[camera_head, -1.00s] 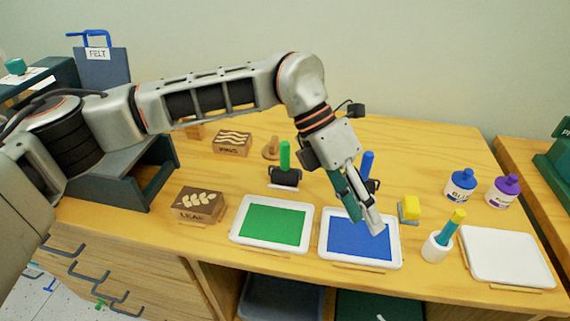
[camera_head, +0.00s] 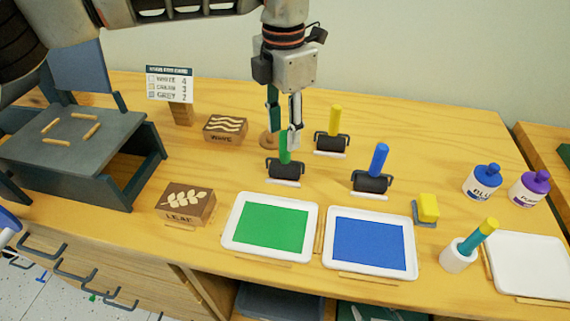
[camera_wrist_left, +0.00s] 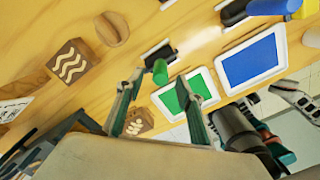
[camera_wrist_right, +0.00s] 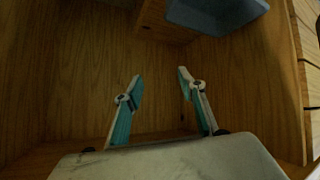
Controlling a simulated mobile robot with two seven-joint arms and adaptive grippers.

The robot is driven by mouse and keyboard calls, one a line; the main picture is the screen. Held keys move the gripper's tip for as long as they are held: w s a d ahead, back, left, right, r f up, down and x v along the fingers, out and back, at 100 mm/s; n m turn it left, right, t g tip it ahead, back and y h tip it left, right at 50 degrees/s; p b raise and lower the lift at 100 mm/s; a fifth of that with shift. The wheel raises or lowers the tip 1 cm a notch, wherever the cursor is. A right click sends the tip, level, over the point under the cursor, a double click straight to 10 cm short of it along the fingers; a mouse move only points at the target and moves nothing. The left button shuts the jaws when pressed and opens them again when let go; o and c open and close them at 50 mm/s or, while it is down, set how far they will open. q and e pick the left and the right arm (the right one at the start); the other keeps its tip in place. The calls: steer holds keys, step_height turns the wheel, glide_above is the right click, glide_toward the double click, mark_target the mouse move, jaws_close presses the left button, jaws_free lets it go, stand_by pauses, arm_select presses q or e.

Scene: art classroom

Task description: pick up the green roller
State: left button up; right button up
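The green roller (camera_head: 285,168) stands on the table with its green handle upright and its black drum at the bottom, behind the green paint tray. My left gripper (camera_head: 283,132) points down from above, with its fingers around or just over the top of the green handle; contact cannot be made out. In the left wrist view the fingers (camera_wrist_left: 157,92) are spread apart, and the green handle end (camera_wrist_left: 160,71) shows between and beyond them. In the right wrist view my right gripper (camera_wrist_right: 158,82) is open and empty, facing a wooden cabinet interior.
A yellow-handled roller (camera_head: 333,135) and a blue-handled roller (camera_head: 373,175) stand close on the right. The green tray (camera_head: 229,236), blue tray (camera_head: 333,247), leaf block (camera_head: 186,204) and wave block (camera_head: 225,128) are nearby. Paint bottles (camera_head: 483,182) stand at the right.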

arm_select(q)
step_height(320, 180, down, 4)
steer(key=shift+b, duration=0.35)
steer(key=shift+c, duration=0.4)
jaws_close()
arm_select(e)
steer(key=shift+w+a+r, duration=0.25)
steer(key=shift+w, duration=0.1)
arm_select(q)
steer(key=shift+r, duration=0.1)
steer(key=shift+r, duration=0.45)
step_height(320, 180, up, 19)
steer(key=p, duration=0.3)
arm_select(e)
steer(key=shift+s+d+r, duration=0.3)
steer(key=shift+s, duration=0.1)
